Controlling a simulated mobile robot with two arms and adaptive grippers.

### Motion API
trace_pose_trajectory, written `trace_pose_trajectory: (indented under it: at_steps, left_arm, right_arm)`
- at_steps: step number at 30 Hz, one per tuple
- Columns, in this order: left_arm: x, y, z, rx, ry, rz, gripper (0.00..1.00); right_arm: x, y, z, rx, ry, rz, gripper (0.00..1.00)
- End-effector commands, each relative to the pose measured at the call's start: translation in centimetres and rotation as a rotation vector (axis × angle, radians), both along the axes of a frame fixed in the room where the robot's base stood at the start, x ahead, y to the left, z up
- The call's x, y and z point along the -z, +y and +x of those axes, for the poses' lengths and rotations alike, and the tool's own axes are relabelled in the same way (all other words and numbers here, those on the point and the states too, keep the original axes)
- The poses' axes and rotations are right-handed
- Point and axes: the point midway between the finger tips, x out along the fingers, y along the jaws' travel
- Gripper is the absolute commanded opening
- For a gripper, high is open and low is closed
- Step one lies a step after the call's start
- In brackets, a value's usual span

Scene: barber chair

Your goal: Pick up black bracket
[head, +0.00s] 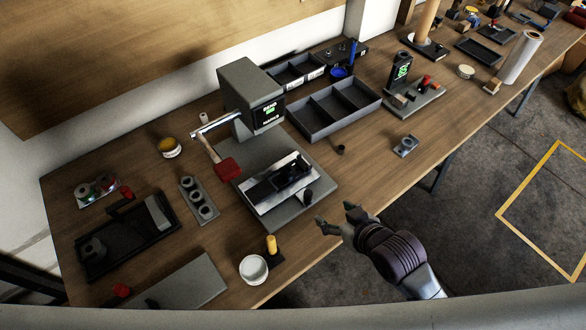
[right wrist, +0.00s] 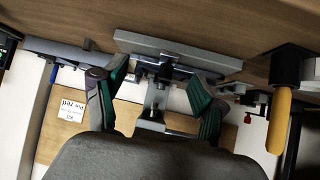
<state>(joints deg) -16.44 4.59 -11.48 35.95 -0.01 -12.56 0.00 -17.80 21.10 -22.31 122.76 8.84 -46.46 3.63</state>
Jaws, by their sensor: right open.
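A black, bracket-like part (head: 283,179) lies in the light-coloured fixture (head: 262,206) on the grey base of the bench press. I take it for the black bracket, though its exact shape is hard to tell. My right gripper (head: 335,214) is open and empty, near the bench's front edge, to the right of and apart from the fixture. In the right wrist view its green-padded fingers (right wrist: 160,88) are spread, with a grey plate (right wrist: 180,54) beyond them. The bracket cannot be made out clearly there. My left gripper is not in view.
The press (head: 247,95) with its red-ended lever (head: 228,168) stands behind the fixture. A yellow handle (head: 271,244) and a white tub (head: 253,268) stand at the front. A divided grey tray (head: 335,108) is behind. Bench right of the press base is mostly clear.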

Motion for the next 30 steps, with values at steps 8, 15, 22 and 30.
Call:
trace_pose_trajectory:
  at_steps: [8, 15, 22, 30]
  left_arm:
    - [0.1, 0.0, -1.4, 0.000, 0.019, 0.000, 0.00]
    - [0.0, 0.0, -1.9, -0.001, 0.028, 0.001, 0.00]
    - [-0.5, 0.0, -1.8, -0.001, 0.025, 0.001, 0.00]
    - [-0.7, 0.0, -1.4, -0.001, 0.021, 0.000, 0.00]
  right_arm:
    - [-1.9, 2.6, 2.7, -0.117, -0.180, 0.102, 0.71]
    - [-2.4, 3.9, 4.2, -0.154, -0.244, 0.151, 0.71]
    - [-0.8, 6.4, 7.6, -0.153, -0.243, 0.152, 0.71]
    - [0.5, 8.1, 9.8, -0.154, -0.242, 0.150, 0.71]
